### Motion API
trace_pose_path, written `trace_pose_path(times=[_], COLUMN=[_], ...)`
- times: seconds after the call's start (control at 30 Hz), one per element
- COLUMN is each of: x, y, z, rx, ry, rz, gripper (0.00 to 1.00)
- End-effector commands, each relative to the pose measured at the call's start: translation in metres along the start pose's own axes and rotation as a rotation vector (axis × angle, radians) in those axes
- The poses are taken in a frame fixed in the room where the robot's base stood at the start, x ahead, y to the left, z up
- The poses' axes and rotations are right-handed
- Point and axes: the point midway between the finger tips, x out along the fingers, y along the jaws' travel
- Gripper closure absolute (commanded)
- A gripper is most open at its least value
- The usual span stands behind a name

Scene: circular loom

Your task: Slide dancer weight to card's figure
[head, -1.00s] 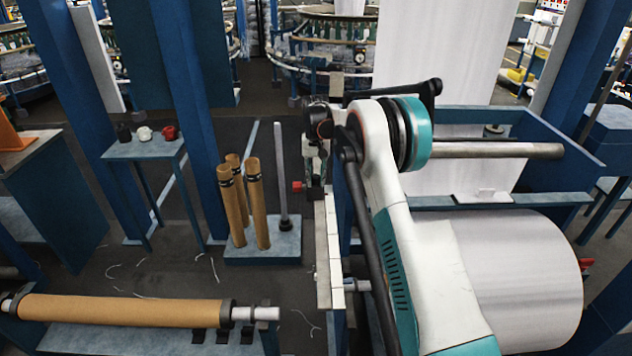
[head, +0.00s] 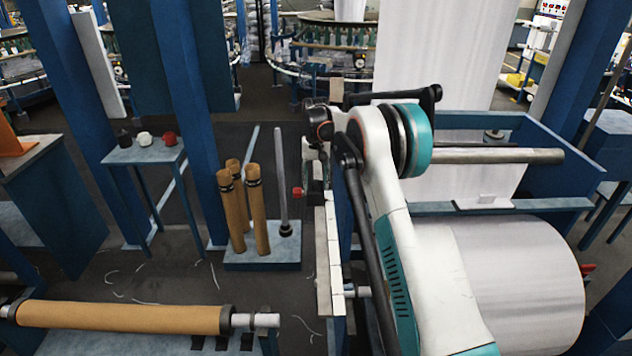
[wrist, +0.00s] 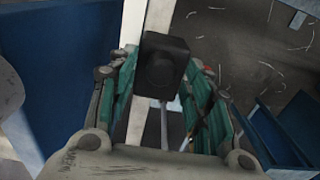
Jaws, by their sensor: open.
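A black block with a round boss (wrist: 163,65), apparently the dancer weight, lies between the green fingers of my gripper (wrist: 160,58) in the wrist view. The fingers are open, one on each side of it; I cannot tell whether either touches. In the head view my gripper (head: 316,165) is small and partly hidden by my wrist, above the end of a pale strip (head: 327,255). A red knob (head: 298,192) sticks out left beside it. I cannot make out a card with a readable figure in either view.
Brown tubes (head: 257,210) and a grey rod (head: 281,180) stand on a blue base to the left. A brown roll (head: 120,317) lies at lower left. A large pale roll (head: 520,280) and a blue frame (head: 560,150) are on the right. A small table (head: 143,152) stands at left.

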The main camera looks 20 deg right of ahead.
Motion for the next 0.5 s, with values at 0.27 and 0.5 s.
trace_pose_path(times=[0.27,0.5], x=[-0.052,-0.094], y=[0.0,0.0], z=[0.0,-0.001], rx=[0.0,0.0], ry=[0.0,0.001], rz=[0.0,0.0], gripper=[0.54,0.54])
